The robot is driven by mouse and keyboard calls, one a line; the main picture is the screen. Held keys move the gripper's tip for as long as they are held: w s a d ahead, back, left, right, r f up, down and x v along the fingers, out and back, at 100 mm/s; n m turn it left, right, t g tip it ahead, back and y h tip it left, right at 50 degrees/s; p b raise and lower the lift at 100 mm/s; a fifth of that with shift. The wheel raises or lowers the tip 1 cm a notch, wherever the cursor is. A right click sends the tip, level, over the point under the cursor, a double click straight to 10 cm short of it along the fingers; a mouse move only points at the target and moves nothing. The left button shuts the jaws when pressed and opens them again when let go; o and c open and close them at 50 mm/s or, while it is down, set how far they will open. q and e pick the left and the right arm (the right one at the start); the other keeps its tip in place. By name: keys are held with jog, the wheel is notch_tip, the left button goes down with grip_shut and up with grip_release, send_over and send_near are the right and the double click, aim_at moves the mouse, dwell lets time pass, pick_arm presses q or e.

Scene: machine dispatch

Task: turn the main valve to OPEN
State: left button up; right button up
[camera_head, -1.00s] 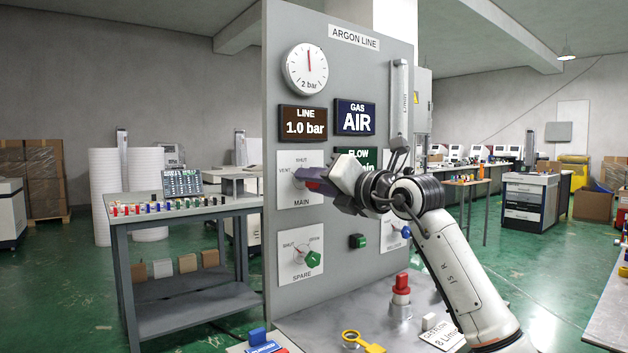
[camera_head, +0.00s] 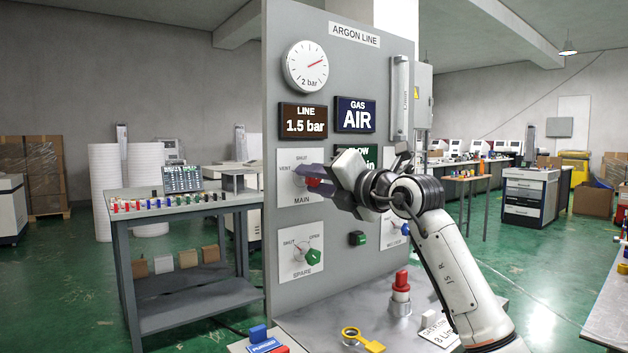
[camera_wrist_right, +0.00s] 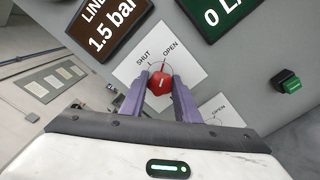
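The main valve is a red knob (camera_wrist_right: 160,83) on a white plate (camera_wrist_right: 183,57) marked SHUT and OPEN; the head view also shows VENT on this plate (camera_head: 286,196). A light mark on the knob points roughly up, between the two words and nearer OPEN; the exact angle is hard to tell. The purple fingers of my right gripper (camera_wrist_right: 160,92) are on both sides of the knob and appear closed on it. In the head view my right gripper (camera_head: 312,178) reaches the plate from the right and hides part of the knob. My left gripper is out of view.
The panel carries a gauge (camera_head: 306,67), a LINE display (camera_head: 303,121) reading 1.5 bar and a GAS display (camera_head: 355,116) reading AIR. The spare valve's green knob (camera_head: 313,256) is below. A red-topped part (camera_head: 401,290) and a yellow ring tag (camera_head: 362,339) are on the bench.

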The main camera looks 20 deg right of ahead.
jog(key=o, duration=0.3)
jog(key=shift+s, duration=0.1)
jog(key=b+v, duration=0.1)
jog(key=v, duration=0.9)
jog(key=shift+d, duration=0.1)
